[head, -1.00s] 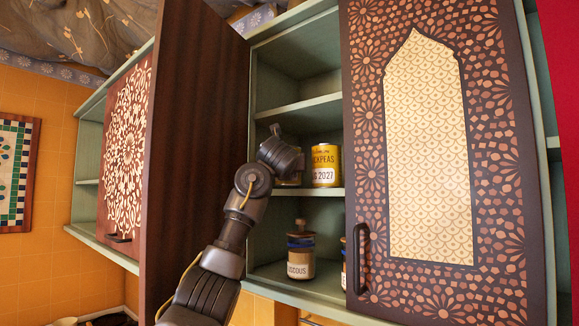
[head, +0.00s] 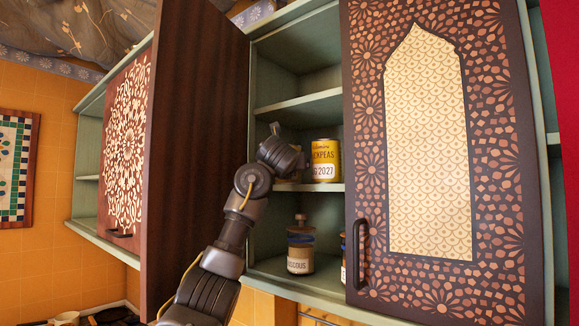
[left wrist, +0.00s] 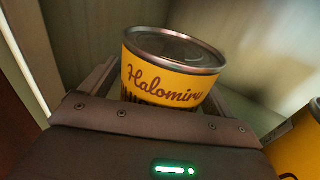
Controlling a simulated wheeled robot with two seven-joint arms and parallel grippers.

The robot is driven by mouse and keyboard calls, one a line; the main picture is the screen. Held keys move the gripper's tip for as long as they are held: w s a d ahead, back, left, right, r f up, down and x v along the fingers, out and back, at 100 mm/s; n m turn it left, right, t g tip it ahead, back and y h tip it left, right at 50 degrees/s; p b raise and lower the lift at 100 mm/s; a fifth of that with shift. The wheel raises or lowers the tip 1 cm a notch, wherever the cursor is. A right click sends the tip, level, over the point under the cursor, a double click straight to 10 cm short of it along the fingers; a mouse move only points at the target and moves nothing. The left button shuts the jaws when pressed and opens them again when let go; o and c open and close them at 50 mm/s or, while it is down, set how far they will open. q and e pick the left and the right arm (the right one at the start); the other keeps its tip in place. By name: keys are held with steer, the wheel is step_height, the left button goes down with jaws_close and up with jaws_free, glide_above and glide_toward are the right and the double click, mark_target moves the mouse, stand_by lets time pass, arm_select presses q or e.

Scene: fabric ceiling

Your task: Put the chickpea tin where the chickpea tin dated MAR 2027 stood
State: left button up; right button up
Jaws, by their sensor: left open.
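My left gripper (head: 284,156) reaches into the open cupboard at its middle shelf (head: 325,187). In the left wrist view it is open, with a yellow tin (left wrist: 165,85) marked "Halomiru" between its fingers. In the head view my gripper hides most of that tin, and its date cannot be read. A second yellow tin (head: 326,160) stands upright on the middle shelf, just right of my gripper. Its visible lettering ends in "CKPEAS" and "G 2027". A yellow tin also shows at the right edge of the left wrist view (left wrist: 297,145). My right gripper is not in view.
A dark open door (head: 195,150) flanks the cupboard on the left, and a patterned door (head: 500,200) covers its right part. A couscous jar (head: 300,262) stands on the bottom shelf, with another jar (head: 343,262) partly hidden beside it. The upper shelf (head: 305,107) looks empty.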

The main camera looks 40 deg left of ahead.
arm_select(q)
steer(key=b+v, duration=0.3)
steer(key=shift+s+d+f+b, duration=0.25)
steer(key=shift+s+f+b, duration=0.05)
steer(key=shift+f+b, duration=0.1)
steer(key=b+v, duration=0.5)
steer(key=v, duration=0.3)
steer(key=shift+r, duration=0.4)
steer(key=shift+s+d, duration=0.1)
steer(key=shift+s, duration=0.05)
